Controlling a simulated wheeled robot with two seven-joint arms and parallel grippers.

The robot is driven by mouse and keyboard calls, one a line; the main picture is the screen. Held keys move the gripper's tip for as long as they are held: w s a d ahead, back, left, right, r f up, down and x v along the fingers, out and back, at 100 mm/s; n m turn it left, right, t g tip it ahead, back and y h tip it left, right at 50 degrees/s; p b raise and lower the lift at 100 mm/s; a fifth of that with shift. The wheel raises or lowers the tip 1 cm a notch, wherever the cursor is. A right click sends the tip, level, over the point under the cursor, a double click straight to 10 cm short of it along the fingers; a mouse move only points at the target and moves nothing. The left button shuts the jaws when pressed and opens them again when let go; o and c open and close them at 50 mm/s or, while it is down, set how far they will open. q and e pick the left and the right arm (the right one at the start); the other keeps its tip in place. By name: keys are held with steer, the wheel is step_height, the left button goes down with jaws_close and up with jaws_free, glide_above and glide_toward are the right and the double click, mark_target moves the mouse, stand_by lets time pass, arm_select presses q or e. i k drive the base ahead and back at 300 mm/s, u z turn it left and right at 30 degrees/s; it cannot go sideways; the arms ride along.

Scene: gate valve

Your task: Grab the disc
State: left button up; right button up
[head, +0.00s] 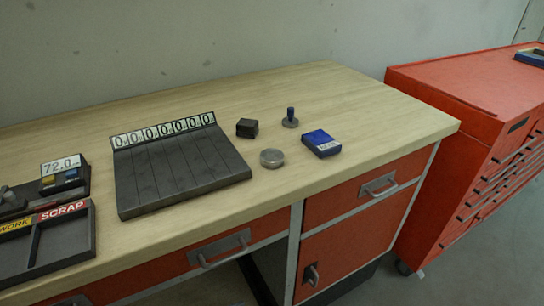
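A small round metal disc (271,158) lies flat on the wooden workbench (345,95), near its front edge. It sits just right of a dark slotted rack and left of a blue box. Nothing touches it or covers it. Neither of my grippers shows in the head view.
A scrap tray (66,238) and a display reading 72.0 (62,170) stand left. A red cabinet (450,115) stands right.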

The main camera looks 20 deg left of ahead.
mark_target(270, 158)
steer(key=u, duration=3.25)
steer(key=k, duration=1)
steer(key=z, duration=1.15)
steer(key=i, duration=0.5)
